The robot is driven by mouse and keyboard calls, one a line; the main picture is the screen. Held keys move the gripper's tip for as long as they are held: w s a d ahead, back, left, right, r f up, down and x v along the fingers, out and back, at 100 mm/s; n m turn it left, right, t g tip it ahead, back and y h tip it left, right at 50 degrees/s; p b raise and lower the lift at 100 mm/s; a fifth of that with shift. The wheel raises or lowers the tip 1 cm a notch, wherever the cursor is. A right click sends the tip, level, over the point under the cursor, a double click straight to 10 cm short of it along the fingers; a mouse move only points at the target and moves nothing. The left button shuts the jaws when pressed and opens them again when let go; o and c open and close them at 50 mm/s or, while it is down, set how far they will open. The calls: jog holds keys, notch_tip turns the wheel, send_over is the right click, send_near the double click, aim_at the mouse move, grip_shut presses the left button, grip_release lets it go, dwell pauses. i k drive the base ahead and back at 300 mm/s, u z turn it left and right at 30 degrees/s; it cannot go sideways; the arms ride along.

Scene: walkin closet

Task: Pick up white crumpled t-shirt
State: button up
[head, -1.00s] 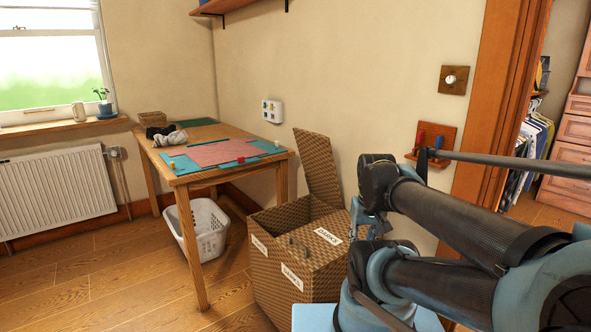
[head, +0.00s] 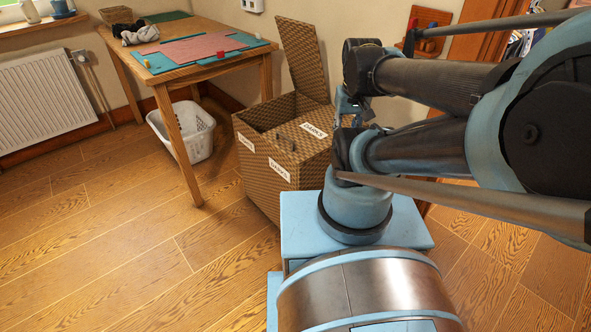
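A crumpled pale grey-white cloth (head: 140,36), which may be the t-shirt, lies on the wooden table at the upper left. Darker cloth (head: 126,27) lies against it, and I cannot tell exactly where one ends. My arm is folded at the right, its far end beside the wicker hamper. The part hanging there looks like my gripper (head: 348,106). It is mostly hidden behind my arm joint, and its fingers are not clear. It is well apart from the cloth.
The wooden table (head: 242,30) carries a pink sheet (head: 190,48) on a teal mat. A white laundry basket (head: 200,143) stands under it. The wicker hamper (head: 262,180), lid raised, stands between table and arm. Open floor lies at front left. A radiator (head: 45,95) lines the left wall.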

aim_at(148, 33)
jog(key=u, duration=0.65)
jog(key=k, duration=0.8)
jog(key=u, duration=1)
jog(key=k, duration=0.55)
jog(key=u, duration=0.7)
jog(key=i, duration=2.2)
jog(key=z, duration=0.35)
jog(key=i, duration=1.15)
jog(key=z, duration=0.85)
jog(key=i, duration=0.95)
jog(key=z, duration=0.65)
